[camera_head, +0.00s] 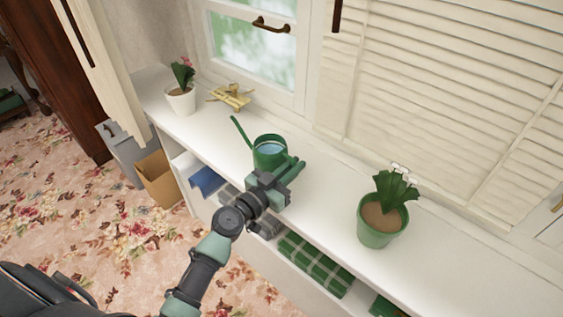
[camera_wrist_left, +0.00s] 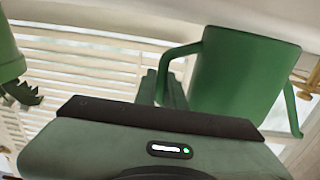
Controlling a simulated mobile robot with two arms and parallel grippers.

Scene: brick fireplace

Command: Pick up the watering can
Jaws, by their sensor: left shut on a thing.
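A green watering can (camera_head: 269,152) stands on the white shelf top below the window, its thin spout pointing up to the left. Water shows inside its open top. My left gripper (camera_head: 291,168) is at the can's right side, at the handle. In the left wrist view the can (camera_wrist_left: 243,75) is large at right, and its handle (camera_wrist_left: 178,52) runs down to my gripper's fingers (camera_wrist_left: 163,88), which are shut on it. The exact contact is partly hidden behind the gripper body. My right gripper is in neither view.
On the white shelf top (camera_head: 330,206) stand a white potted plant (camera_head: 181,99) and a yellow toy plane (camera_head: 231,96) at left, and a green potted plant (camera_head: 383,219) at right. Green plaid items (camera_head: 314,264) lie on the shelf below. A cardboard box (camera_head: 158,180) stands at left.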

